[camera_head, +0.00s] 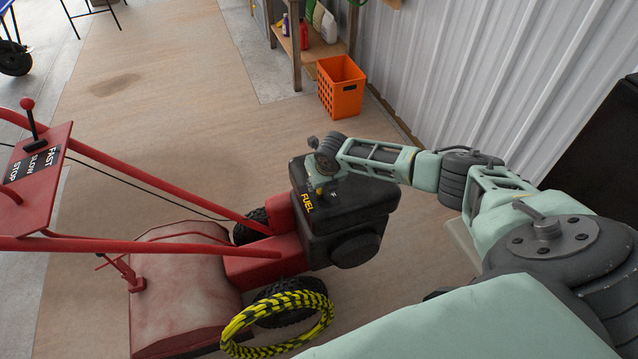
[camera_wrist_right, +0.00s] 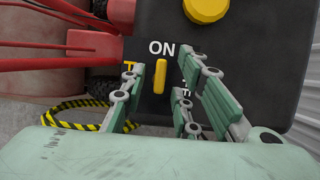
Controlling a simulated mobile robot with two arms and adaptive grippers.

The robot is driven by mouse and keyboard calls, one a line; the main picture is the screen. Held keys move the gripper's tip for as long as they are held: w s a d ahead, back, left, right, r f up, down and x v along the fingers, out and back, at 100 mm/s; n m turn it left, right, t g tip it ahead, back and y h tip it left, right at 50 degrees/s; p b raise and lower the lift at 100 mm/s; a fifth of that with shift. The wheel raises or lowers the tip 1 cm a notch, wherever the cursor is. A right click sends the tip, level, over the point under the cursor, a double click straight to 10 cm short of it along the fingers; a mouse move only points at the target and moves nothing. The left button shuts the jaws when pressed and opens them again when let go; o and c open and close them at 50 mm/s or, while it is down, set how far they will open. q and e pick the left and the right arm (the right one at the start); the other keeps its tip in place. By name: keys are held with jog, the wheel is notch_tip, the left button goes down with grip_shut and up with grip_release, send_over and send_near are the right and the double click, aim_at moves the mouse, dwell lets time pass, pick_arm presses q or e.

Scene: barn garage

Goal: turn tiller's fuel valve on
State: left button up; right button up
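The red tiller (camera_head: 180,290) stands on the floor, with its black engine (camera_head: 360,205) at its right end. A yellow FUEL label (camera_head: 307,203) shows on the engine. In the right wrist view the yellow fuel valve lever (camera_wrist_right: 160,76) stands upright in the picture, just below the white ON marking (camera_wrist_right: 161,47). My right gripper (camera_wrist_right: 165,70) is open, with its fingers on either side of the lever; I cannot tell whether either touches it. The right gripper (camera_head: 324,158) also shows over the engine in the head view. My left gripper is not in view.
A round yellow cap (camera_wrist_right: 207,6) sits on the engine above the lever in the wrist view. A yellow-black striped ring (camera_head: 231,332) is by the tiller's near wheel. An orange crate (camera_head: 341,90) and wooden shelf (camera_head: 296,60) stand near the corrugated wall (camera_head: 500,70). The floor behind the tiller is clear.

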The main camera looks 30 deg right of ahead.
jog(key=v, duration=1.2)
dwell(0.4)
